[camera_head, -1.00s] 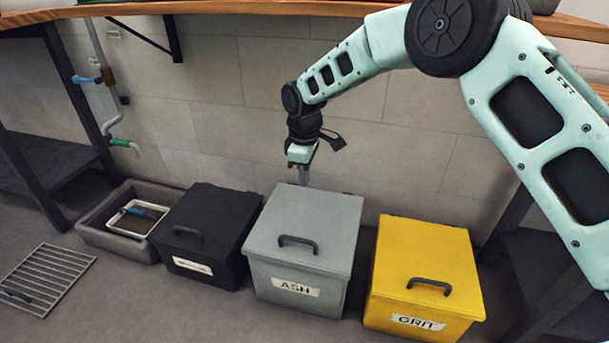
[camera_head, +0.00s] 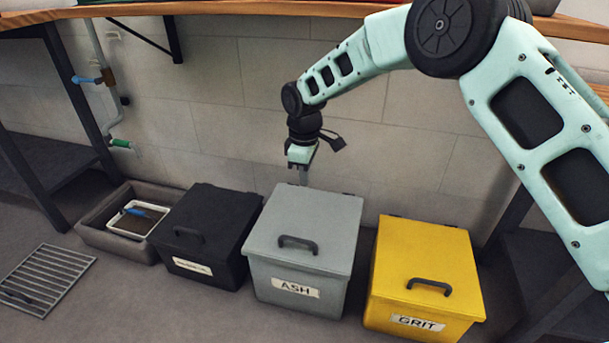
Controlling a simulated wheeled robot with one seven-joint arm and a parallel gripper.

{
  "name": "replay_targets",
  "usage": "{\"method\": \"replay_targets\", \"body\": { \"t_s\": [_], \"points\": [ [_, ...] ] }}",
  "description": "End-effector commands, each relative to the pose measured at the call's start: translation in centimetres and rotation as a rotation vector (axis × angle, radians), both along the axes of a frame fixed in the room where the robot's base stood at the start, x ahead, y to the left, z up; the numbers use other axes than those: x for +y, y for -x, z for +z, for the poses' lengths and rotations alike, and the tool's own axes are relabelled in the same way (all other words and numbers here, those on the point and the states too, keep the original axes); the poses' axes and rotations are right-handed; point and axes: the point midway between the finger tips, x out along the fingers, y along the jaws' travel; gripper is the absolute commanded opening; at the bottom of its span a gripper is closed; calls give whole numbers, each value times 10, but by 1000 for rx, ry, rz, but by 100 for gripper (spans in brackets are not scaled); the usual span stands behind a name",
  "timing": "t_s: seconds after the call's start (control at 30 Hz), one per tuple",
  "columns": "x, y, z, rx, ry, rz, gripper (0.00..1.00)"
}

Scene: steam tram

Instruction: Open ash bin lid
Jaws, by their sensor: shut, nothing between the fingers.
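The grey ash bin (camera_head: 262,275) stands on the floor with an "ASH" label on its front. Its lid (camera_head: 310,215) lies flat and closed, with a dark bar handle (camera_head: 298,243) near the front edge. My gripper (camera_head: 304,182) points down at the back edge of the lid, near the wall. It is shut and empty. Its fingertips are well behind the handle; I cannot tell whether they touch the lid or are just above it.
A closed black bin (camera_head: 212,225) stands close on the left and a closed yellow grit bin (camera_head: 425,255) on the right. A stone trough (camera_head: 108,240) and a floor grate (camera_head: 45,278) are further left. A wooden counter (camera_head: 250,8) runs above.

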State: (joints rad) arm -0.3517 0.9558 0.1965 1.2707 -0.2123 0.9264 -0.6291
Motion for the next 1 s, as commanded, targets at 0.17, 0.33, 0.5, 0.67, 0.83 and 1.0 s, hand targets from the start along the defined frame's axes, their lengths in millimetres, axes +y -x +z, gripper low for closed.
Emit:
{"method": "replay_targets", "body": {
  "t_s": [0.17, 0.33, 0.5, 0.67, 0.83, 1.0],
  "points": [
    [0, 0, 0, 0, 0, 0, 0],
    [0, 0, 0, 0, 0, 0, 0],
    [0, 0, 0, 0, 0, 0, 6],
    [0, 0, 0, 0, 0, 0, 34],
    [0, 0, 0, 0, 0, 0, 34],
    [0, 0, 10, -1, -1, 0, 34]
  ]
}}
